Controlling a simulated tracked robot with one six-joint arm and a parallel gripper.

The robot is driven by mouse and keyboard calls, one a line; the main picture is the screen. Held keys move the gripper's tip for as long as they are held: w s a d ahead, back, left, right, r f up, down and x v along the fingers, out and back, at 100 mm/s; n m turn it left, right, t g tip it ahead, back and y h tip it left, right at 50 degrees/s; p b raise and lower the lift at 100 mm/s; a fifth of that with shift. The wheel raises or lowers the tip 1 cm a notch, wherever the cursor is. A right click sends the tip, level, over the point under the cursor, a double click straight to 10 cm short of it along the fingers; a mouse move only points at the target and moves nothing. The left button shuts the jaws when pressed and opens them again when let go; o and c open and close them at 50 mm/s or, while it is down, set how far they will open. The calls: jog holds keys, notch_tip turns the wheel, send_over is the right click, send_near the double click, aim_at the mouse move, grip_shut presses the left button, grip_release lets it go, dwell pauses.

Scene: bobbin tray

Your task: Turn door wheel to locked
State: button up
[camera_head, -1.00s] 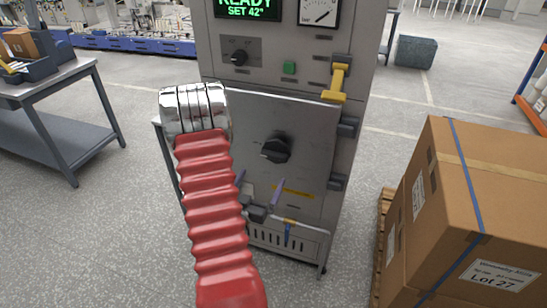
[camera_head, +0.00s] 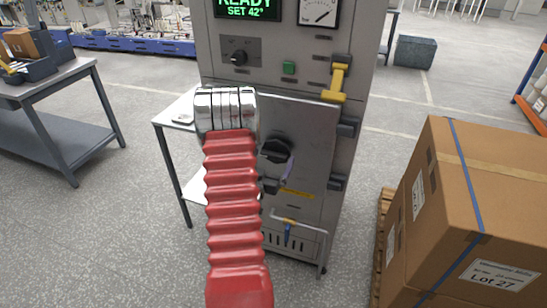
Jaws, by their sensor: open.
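The wheel's left edge is close to my arm in the picture.
A yellow-handled latch (camera_head: 335,82) sits at the door's upper right. Above are a small black knob (camera_head: 239,58), a green button (camera_head: 289,68) and a lit display (camera_head: 248,9). A side table (camera_head: 170,115) stands left of the cabinet. Large cartons (camera_head: 470,200) stand close on the right.

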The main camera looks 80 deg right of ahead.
jog(key=shift+s+d, duration=0.1)
jog(key=shift+d, duration=0.9)
jog(key=shift+c, duration=0.6)
jog(key=shift+a, duration=0.1)
jog(key=c, duration=0.8)
